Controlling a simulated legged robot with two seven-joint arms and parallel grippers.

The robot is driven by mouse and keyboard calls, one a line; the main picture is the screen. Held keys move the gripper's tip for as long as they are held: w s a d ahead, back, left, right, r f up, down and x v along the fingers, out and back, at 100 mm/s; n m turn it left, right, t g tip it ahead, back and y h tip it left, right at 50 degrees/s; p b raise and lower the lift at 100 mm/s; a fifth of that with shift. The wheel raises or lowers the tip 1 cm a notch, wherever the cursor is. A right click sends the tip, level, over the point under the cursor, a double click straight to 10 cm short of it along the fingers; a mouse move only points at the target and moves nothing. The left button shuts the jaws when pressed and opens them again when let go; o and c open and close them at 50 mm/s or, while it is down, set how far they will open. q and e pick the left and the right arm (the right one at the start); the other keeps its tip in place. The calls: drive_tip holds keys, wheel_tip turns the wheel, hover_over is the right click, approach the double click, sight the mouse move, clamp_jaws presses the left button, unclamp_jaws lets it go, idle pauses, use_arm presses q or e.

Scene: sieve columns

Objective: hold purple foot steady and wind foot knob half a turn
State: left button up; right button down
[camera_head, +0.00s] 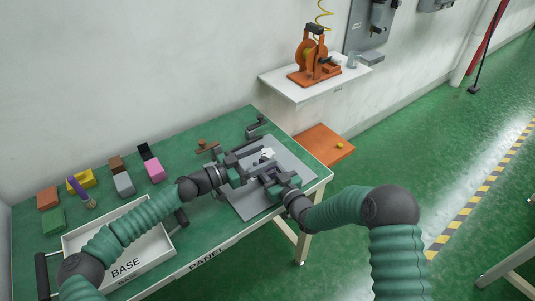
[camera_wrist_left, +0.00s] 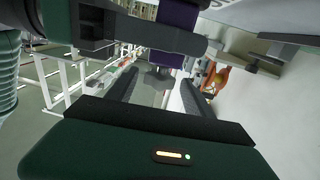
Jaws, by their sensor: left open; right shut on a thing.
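The purple foot (camera_wrist_left: 178,18) shows at the top of the left wrist view, crossed by a dark jaw of my right gripper, which is shut on it. A grey knob (camera_wrist_left: 158,80) shows just below the purple piece. My left gripper (camera_wrist_left: 160,92) is open, with its two dark fingers on either side of the knob; I cannot tell whether they touch it. In the head view my left gripper (camera_head: 248,168) and right gripper (camera_head: 272,176) are close together above the grey mat (camera_head: 250,206). The foot and knob are mostly hidden there by the grippers.
A white tray marked BASE (camera_head: 163,252) stands at the front left of the green table. Several coloured blocks, such as a pink one (camera_head: 154,169), and a purple-handled tool (camera_head: 76,188) lie behind it. An orange device (camera_head: 313,62) stands on a wall shelf (camera_head: 300,91).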

use_arm(q)
drive_tip(key=shift+x, duration=1.2)
drive_tip(key=shift+a, duration=0.1)
clamp_jaws()
drive_tip(key=shift+w+m+g+h, duration=0.2)
drive_tip(key=shift+m+g+h, duration=0.25)
drive_tip(key=shift+g, duration=0.25)
drive_tip(key=m+g+h, duration=0.1)
drive_tip(key=m+g, duration=0.2)
drive_tip(key=g, duration=0.1)
drive_tip(key=shift+f, duration=0.1)
drive_tip(key=shift+m+g+h, duration=0.25)
drive_tip(key=shift+g, duration=0.25)
drive_tip(key=shift+s, duration=0.1)
